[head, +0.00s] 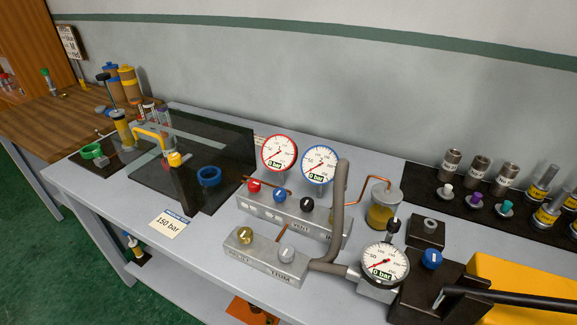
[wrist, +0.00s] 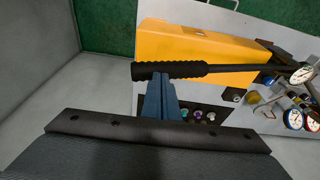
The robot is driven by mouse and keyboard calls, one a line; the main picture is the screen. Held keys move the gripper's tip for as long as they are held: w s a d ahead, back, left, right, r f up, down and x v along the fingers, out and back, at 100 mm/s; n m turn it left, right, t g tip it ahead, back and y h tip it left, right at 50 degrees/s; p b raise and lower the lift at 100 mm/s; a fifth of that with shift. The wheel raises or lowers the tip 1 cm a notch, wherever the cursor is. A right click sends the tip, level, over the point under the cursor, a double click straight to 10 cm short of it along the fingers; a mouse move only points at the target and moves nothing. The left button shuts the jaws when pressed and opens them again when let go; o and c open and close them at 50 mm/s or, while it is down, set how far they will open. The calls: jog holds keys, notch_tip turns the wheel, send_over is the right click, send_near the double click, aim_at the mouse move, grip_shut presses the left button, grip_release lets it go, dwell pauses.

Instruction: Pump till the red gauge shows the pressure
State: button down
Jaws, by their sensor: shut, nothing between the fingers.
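The red-rimmed gauge (head: 279,152) stands on the valve manifold (head: 290,215) and reads 0 bar. A card (head: 168,224) on the bench says 150 bar. The pump's black lever (head: 515,297) runs off the right edge in the head view. In the wrist view its ribbed grip (wrist: 190,69) lies across the tips of my gripper (wrist: 161,80). The blue fingers are closed together with nothing between them. I cannot tell whether they touch the grip. My gripper is out of the head view.
The blue-rimmed gauge (head: 319,164) and the pump gauge (head: 385,264) read 0 bar. A yellow body (head: 520,280) stands beside the dark pump block. A front valve block (head: 265,256) has yellow and grey knobs. Metal cylinders (head: 479,166) stand at the back right.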

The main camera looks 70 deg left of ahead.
jog(key=shift+w+d+f+b, duration=0.15)
jog(key=shift+f+b, duration=0.2)
jog(key=shift+f, duration=0.4)
jog(key=shift+w+d+f+b, duration=0.15)
jog(key=shift+f+b, duration=0.2)
jog(key=shift+f, duration=0.4)
jog(key=shift+w+d+f+b, duration=0.15)
jog(key=shift+f+b, duration=0.2)
jog(key=shift+f, duration=0.4)
jog(key=f, duration=0.1)
jog(key=f+b, duration=0.1)
jog(key=f, duration=0.1)
jog(key=f+b, duration=0.1)
jog(key=shift+w+d+f, duration=0.25)
jog(key=shift+w+d, duration=0.05)
jog(key=shift+w, duration=0.05)
